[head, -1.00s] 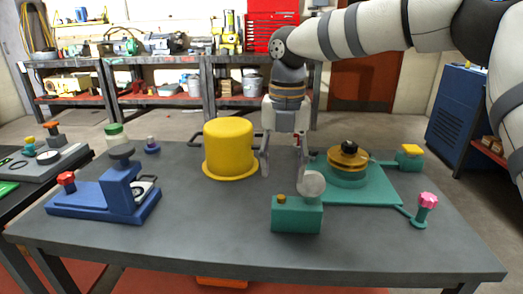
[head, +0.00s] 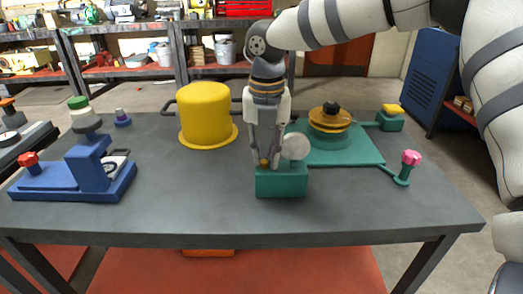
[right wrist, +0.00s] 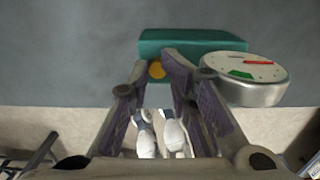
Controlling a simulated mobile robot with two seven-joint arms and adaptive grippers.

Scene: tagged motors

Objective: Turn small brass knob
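The small brass knob (head: 264,163) sits on top of a green box (head: 281,183) near the front middle of the table. A round grey-white dial (head: 295,147) stands on the same box, right of the knob. My right gripper (head: 265,164) points down at the box, its fingertips close in on either side of the knob. In the right wrist view the knob (right wrist: 157,70) fills the narrow gap between the fingertips, and the dial (right wrist: 243,80) is just right of the right finger. My left gripper is not in view.
A green base with a yellow disc (head: 330,117) lies behind and right of the box. A pink knob (head: 411,158) stands to the right. A yellow cover (head: 206,115) and a blue device (head: 75,172) are to the left. The table's front is clear.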

